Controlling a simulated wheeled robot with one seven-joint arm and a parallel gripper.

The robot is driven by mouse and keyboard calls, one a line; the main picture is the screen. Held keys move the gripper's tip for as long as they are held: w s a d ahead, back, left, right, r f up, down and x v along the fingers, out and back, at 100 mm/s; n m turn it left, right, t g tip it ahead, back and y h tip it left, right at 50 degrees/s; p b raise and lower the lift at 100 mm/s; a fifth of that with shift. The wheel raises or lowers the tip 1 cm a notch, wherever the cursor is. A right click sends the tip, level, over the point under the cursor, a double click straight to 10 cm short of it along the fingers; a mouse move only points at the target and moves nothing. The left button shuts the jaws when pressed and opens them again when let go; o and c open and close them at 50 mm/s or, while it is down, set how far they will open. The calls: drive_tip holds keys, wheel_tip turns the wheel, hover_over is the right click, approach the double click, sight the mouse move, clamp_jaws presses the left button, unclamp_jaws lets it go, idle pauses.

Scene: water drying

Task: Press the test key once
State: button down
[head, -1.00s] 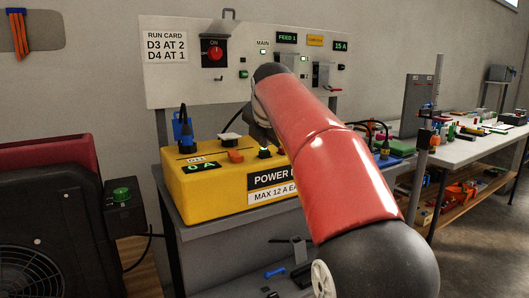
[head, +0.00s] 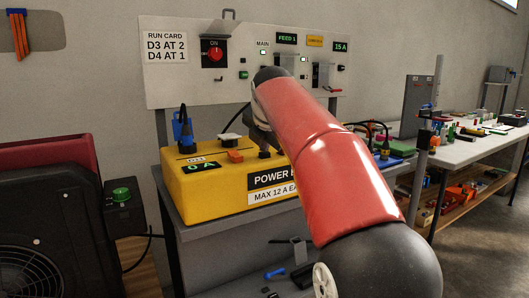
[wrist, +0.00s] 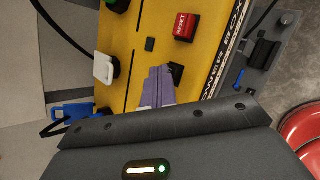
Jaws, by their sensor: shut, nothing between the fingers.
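The yellow power box (head: 215,196) stands on a grey bench, with a "0 A" display (head: 200,168) on it. In the wrist view my gripper (wrist: 162,72) is shut and empty, its purple fingers over the box top. A black key-like part (wrist: 176,72) lies right at the fingertips; I cannot tell whether they touch it. No "test" label is readable, so I cannot tell for sure if this is the test key. A red RESET key (wrist: 184,26) sits apart from the fingers. In the head view my arm hides part of the box top.
An orange part (head: 235,156), a white-topped part (head: 230,137) and a blue plug (head: 182,131) sit close by on the box. Behind is a panel with a red main switch (head: 214,53).

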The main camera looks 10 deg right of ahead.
sight(264, 153)
drive_tip(key=shift+r+p, duration=0.8)
drive_tip(key=shift+p, duration=0.15)
wheel_tip(264, 153, up, 2)
drive_tip(key=shift+r+p, duration=0.25)
drive_tip(key=shift+p, duration=0.85)
drive_tip(key=shift+r, duration=1.2)
